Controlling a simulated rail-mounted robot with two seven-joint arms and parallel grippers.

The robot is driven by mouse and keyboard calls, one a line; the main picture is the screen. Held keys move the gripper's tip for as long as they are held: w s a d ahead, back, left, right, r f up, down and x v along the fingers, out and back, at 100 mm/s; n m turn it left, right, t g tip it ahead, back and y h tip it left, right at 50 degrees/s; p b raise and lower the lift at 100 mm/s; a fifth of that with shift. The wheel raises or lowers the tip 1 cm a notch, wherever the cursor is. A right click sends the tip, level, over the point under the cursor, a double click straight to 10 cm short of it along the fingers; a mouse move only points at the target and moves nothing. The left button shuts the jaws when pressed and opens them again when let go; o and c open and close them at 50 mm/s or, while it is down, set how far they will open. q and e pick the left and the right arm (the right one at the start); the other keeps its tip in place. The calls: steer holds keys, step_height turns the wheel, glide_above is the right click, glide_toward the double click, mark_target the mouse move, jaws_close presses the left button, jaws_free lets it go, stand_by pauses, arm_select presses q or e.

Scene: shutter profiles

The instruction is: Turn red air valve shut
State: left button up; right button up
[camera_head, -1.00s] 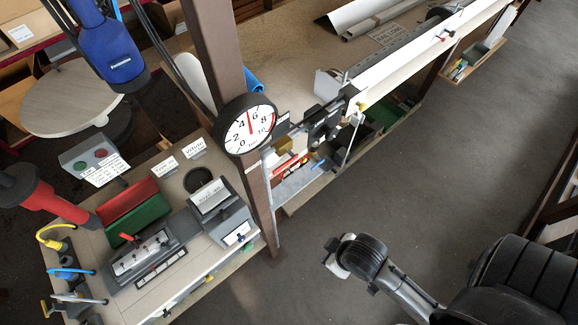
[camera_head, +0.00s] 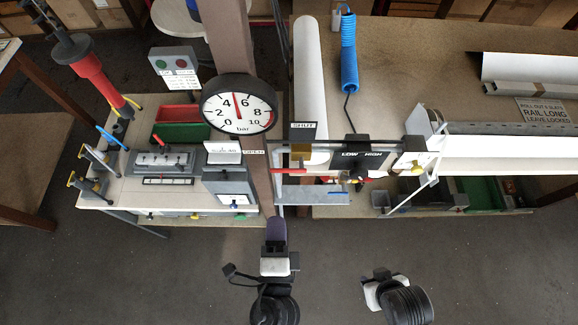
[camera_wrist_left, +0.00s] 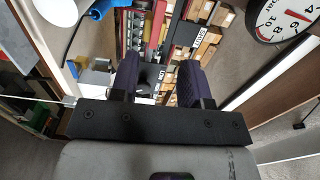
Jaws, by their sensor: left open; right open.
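The red valve lever (camera_head: 291,171) lies sideways in the head view, just below a brass fitting (camera_head: 300,152) on the dark air line. A SHUT label (camera_head: 303,126) sits above the fitting. An OPEN label (camera_head: 253,152) is to its left, on the lever's side. My left gripper (camera_head: 277,222) is below the lever and apart from it. In the left wrist view, its two dark fingers (camera_wrist_left: 158,72) are spread with nothing between them. I cannot make out the lever for certain there. My right gripper (camera_head: 378,276) is lower right, away from the valve, and its fingers are barely visible.
A round pressure gauge (camera_head: 238,106) is mounted on the brown post (camera_head: 228,45), left of the valve. A dark LOW–HIGH unit (camera_head: 361,155) is to the right. A grey shelf (camera_head: 314,191) lies under the lever. The floor in front is open.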

mark_target(278, 172)
arm_select(q)
steer(key=w+p, duration=0.1)
steer(key=w, duration=0.3)
steer(key=w+p, duration=0.1)
steer(key=w, duration=0.3)
steer(key=w+p, duration=0.1)
steer(key=w, duration=0.3)
steer(key=shift+d+r, duration=0.1)
steer(key=shift+d, duration=0.15)
steer(key=shift+w+p, duration=0.35)
steer(key=shift+w, duration=0.55)
steer(key=c, duration=0.7)
jaws_close()
